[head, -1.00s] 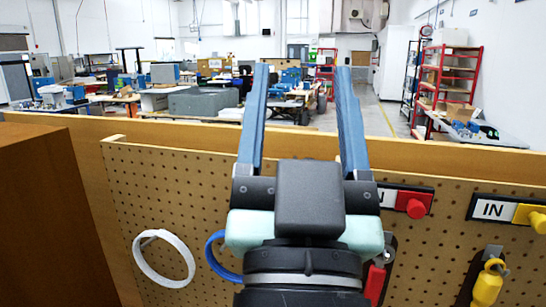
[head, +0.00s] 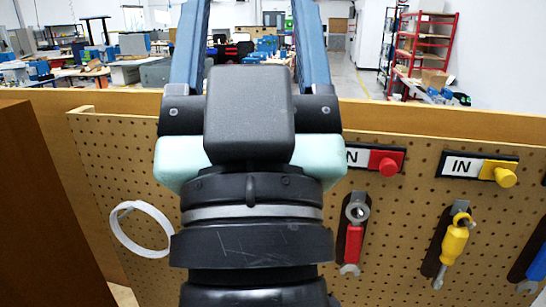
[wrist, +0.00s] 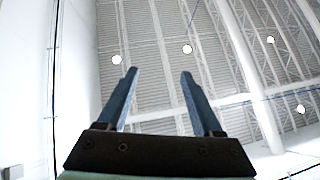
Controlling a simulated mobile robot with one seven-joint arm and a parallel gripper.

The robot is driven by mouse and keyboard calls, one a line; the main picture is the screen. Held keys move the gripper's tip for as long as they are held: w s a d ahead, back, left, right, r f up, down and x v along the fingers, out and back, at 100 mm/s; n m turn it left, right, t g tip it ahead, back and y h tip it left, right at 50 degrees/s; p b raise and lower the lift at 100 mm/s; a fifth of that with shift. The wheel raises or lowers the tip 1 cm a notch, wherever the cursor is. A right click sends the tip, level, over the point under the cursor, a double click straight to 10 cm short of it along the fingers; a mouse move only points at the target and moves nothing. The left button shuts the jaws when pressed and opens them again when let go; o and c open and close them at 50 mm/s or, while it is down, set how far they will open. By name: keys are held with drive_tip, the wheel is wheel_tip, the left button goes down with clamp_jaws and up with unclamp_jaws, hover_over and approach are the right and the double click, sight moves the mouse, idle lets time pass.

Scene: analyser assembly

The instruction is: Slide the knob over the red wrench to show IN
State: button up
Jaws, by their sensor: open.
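The red knob (head: 389,167) is on a sliding label plate on the pegboard, at the plate's right end. The letter N (head: 352,156) shows to its left; the rest of the label is hidden behind my gripper. The red wrench (head: 353,242) hangs upright on a dark holder below the knob. My gripper (head: 250,22) is open and empty, pointing up, in front of the board and left of the knob, not touching it. In the wrist view my gripper's two fingers (wrist: 160,74) stand apart against the ceiling.
A blue-handled tool (head: 538,265) is at the right edge. A white ring (head: 141,229) hangs at the left of the pegboard (head: 110,170). A brown panel (head: 30,200) stands at far left.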

drive_tip(key=w+d+f+m+g+h, duration=0.1)
drive_tip(key=w+d+f+g+h, duration=0.15)
drive_tip(key=f, duration=0.65)
drive_tip(key=m+g+h, duration=0.2)
drive_tip(key=g, duration=0.5)
approach(352, 244)
drive_tip(key=p+x, duration=0.4)
drive_tip(key=x, duration=0.3)
drive_tip(key=shift+w, duration=0.4)
drive_tip(key=shift+w+d, duration=0.25)
drive_tip(key=shift+w, duration=0.3)
